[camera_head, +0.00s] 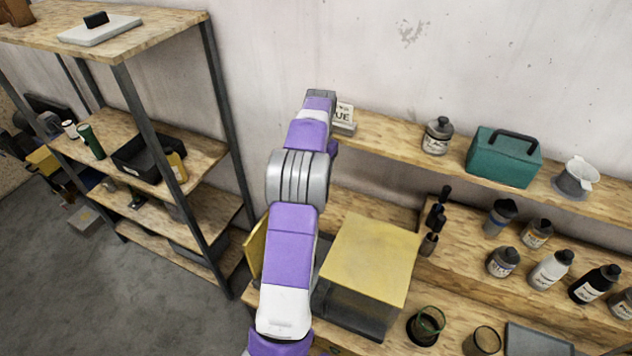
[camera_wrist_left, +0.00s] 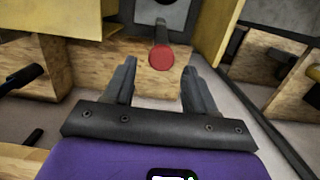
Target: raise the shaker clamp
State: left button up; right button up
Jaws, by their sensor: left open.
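A round red knob (camera_wrist_left: 161,57) on a short dark stem, which looks like the shaker clamp, shows in the left wrist view. It hangs in front of a grey part (camera_wrist_left: 145,12) of a device. My left gripper (camera_wrist_left: 159,68) is open and empty, with its two dark fingers on either side of the knob in the picture. I cannot tell how far the knob is from the fingertips. In the head view my purple and white arm covers this spot, and the gripper is hidden. A yellow-topped box (camera_head: 370,258) stands right of the arm. My right gripper is not in view.
A yellow panel (camera_wrist_left: 218,30) stands close on the right of the wrist view. A wooden shelf above the bench holds a teal case (camera_head: 503,157) and a jar (camera_head: 437,136). Several bottles, including a white one (camera_head: 551,270), stand right of the box. A shelf rack (camera_head: 216,110) is at left.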

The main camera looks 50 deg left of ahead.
pick_arm(q)
jog(key=shift+w+r, duration=0.15)
jog(key=shift+r, duration=1.4)
